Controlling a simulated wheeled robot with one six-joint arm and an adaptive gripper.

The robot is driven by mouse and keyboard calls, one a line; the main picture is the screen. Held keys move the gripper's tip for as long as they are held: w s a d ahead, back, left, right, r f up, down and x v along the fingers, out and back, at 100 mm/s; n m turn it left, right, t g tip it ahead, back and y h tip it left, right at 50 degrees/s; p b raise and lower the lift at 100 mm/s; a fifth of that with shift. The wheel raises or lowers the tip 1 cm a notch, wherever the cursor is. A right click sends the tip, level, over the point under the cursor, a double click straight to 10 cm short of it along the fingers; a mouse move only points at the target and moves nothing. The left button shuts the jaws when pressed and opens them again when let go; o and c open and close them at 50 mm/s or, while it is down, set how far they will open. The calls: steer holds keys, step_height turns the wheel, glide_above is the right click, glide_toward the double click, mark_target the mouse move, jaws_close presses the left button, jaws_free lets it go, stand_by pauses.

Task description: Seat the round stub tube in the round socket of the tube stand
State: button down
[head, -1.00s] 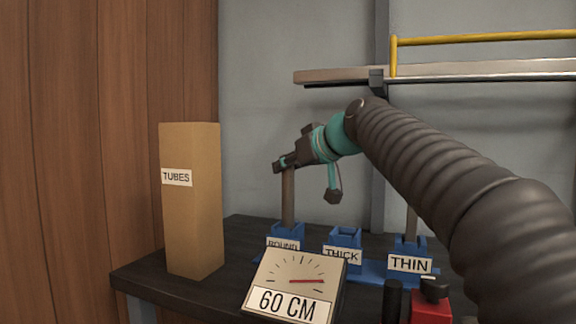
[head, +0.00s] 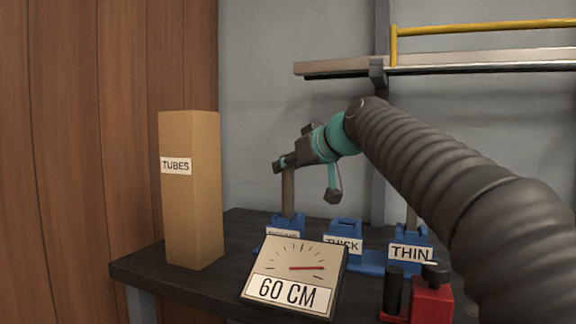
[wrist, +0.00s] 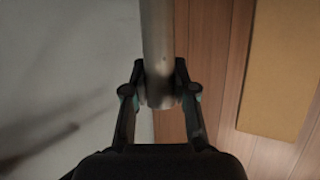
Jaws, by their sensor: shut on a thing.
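The round stub tube (head: 288,190) is a brownish-grey tube standing upright in the head view. My gripper (head: 283,164) is shut on its upper end. In the wrist view the tube (wrist: 158,45) runs between the two fingers of my gripper (wrist: 160,92), with its near end just past the fingertips. The tube's lower end meets the top of the blue round socket (head: 288,221) of the tube stand (head: 373,268) and is hidden by the socket's walls. How deep it sits cannot be told. The ROUND label is partly covered by the dial.
A dial reading 60 CM (head: 295,275) stands in front. A cardboard TUBES box (head: 192,220) stands left, a red object (head: 432,302) front right. A shelf (head: 480,66) is behind.

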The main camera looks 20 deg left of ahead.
steer(key=shift+f+b, duration=1.5)
steer(key=shift+f, duration=0.25)
steer(key=c, duration=0.9)
jaws_free()
steer(key=shift+o, duration=0.2)
glide_toward(292, 179)
steer(key=shift+s+d+r, duration=0.15)
